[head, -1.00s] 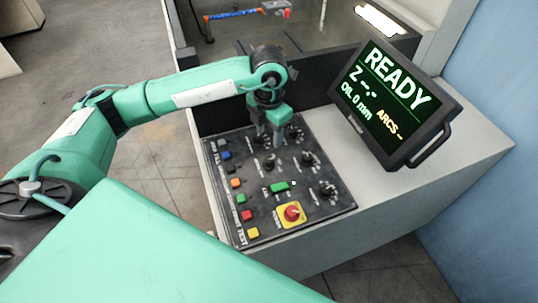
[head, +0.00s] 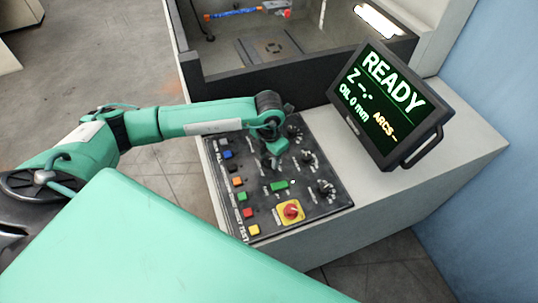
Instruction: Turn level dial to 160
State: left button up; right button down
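The black control panel (head: 318,212) carries several dark dials. Their labels are too small to read, so I cannot tell which is the level dial. One dial (head: 295,130) is at the top right, one (head: 307,157) at mid right, and one (head: 326,188) at lower right. Another dark dial (head: 269,161) is at the upper middle, just below my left gripper (head: 272,148) in the picture. The gripper points down over the panel; its fingertips are too foreshortened to show their gap or any contact. My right gripper is out of view.
A monitor (head: 392,105) reading READY, "OIL 0 mm" and "ARCS" stands behind right. Coloured buttons (head: 243,197) line the panel's left side; a green switch (head: 279,185) and a red stop knob on yellow (head: 291,210) are lower. An open tank (head: 262,48) lies behind.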

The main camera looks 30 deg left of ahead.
pick_arm(q)
jog(key=c, duration=0.7)
jog(key=shift+o, duration=0.2)
jog(key=shift+f+m+b, duration=0.15)
jog(key=shift+m+b, duration=0.35)
jog(key=shift+b, duration=0.45)
jog(key=m+b, duration=0.6)
jog(key=b, duration=0.3)
jog(key=shift+f, duration=0.1)
jog(key=shift+r+m+b, duration=0.25)
jog(key=shift+m+b, duration=0.75)
jog(key=shift+b, duration=0.2)
jog(key=shift+r, duration=0.1)
jog(key=o, duration=1)
